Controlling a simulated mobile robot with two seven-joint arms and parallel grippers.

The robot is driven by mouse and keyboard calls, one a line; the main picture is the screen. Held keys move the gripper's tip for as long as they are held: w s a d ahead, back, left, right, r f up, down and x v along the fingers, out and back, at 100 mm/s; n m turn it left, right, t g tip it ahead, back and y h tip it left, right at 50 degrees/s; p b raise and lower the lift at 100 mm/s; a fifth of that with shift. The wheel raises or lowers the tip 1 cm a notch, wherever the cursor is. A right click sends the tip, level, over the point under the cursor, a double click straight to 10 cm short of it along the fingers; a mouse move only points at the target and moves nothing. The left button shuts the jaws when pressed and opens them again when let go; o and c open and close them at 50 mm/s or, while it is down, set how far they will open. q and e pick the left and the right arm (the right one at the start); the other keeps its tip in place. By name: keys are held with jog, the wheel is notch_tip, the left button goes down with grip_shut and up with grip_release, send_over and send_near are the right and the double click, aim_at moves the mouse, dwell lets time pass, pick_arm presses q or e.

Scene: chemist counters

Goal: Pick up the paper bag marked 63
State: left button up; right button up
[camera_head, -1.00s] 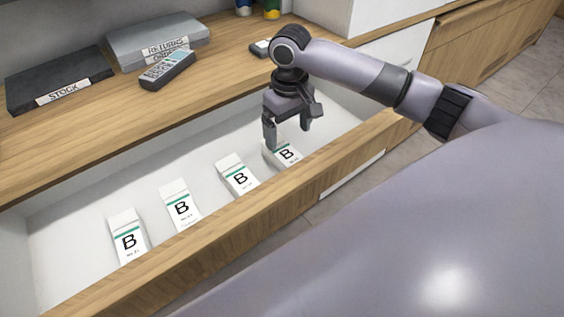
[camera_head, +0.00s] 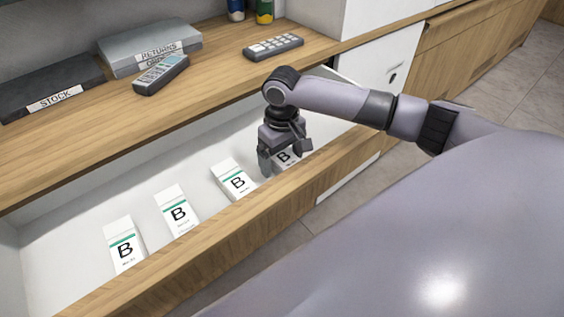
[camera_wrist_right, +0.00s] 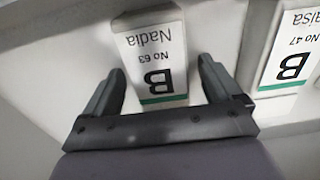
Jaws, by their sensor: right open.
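The white paper bag marked No 63, with the name Nadia, a large B and a green stripe, shows upside down in the right wrist view (camera_wrist_right: 157,55). In the head view a bag (camera_head: 289,156) lies at the right end of the open drawer, partly hidden under my right gripper (camera_head: 283,160). In the wrist view the open fingers (camera_wrist_right: 163,70) are on either side of the bag's lower part, with gaps visible. The left gripper is not in view.
Several similar bags lie in the drawer (camera_head: 62,262); the nearest to it is this bag (camera_head: 234,180). The wrist view shows a bag marked No 47 (camera_wrist_right: 292,50). The drawer's wooden front (camera_head: 215,228) is close to my arm. Boxes and a remote stand on the counter.

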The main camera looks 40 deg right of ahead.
jog(key=c, duration=1.1)
jog(key=shift+c, duration=0.2)
jog(key=shift+r, duration=0.15)
